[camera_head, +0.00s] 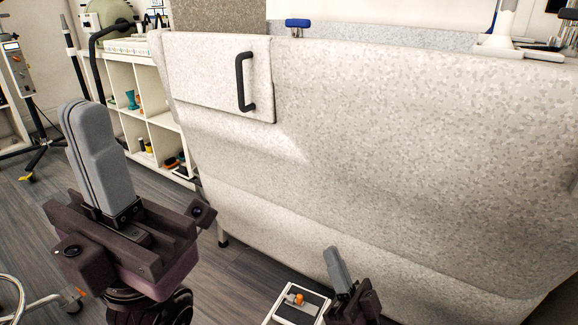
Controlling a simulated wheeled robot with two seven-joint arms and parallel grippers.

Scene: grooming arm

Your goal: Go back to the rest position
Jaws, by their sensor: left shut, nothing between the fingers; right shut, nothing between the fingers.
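My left gripper (88,125) is in the left part of the head view, raised above the floor with its grey fingers pointing up. Its fingers are pressed together with nothing between them. My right gripper (335,264) is low in the middle of the view, in front of the lower part of the speckled tub. Its fingers are shut and empty, also pointing up. Most of the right arm is outside the view.
A large speckled tub (420,150) with a black-handled door (215,80) fills the middle and right. A white shelf unit (125,85) holds small items. A white tray (292,308) with an orange item lies beside my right gripper. Wooden floor (40,215) is open at left.

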